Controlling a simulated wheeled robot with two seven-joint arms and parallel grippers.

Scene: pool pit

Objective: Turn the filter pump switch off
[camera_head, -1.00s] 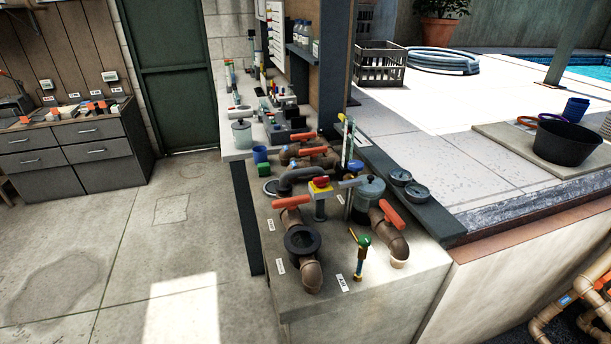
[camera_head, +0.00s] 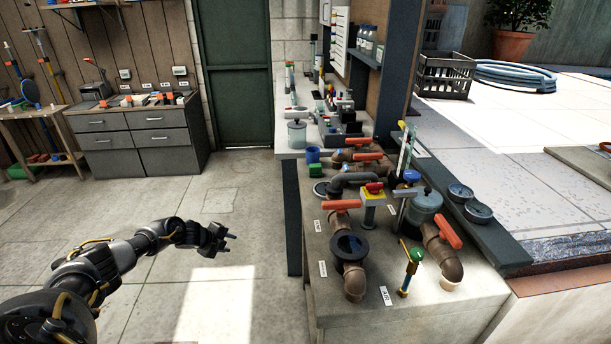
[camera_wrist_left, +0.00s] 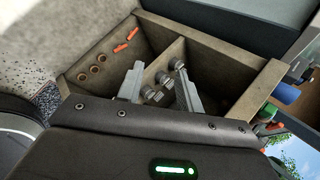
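A small yellow box with a red knob (camera_head: 374,189) stands on a short grey post among the brown pipes on the concrete counter. It looks like a switch, but I cannot read a label that names it the filter pump switch. My left gripper (camera_head: 223,238) is over the open floor, left of the counter and apart from it. In the left wrist view its two fingers (camera_wrist_left: 158,84) are spread with nothing held between them. My right gripper is not in view.
Pipes with orange handles (camera_head: 341,205), a green-topped valve (camera_head: 413,262) and a lidded grey pot (camera_head: 425,206) crowd around the yellow box on the counter (camera_head: 465,305). Grey drawers (camera_head: 140,135) stand at the back left. The floor between is clear.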

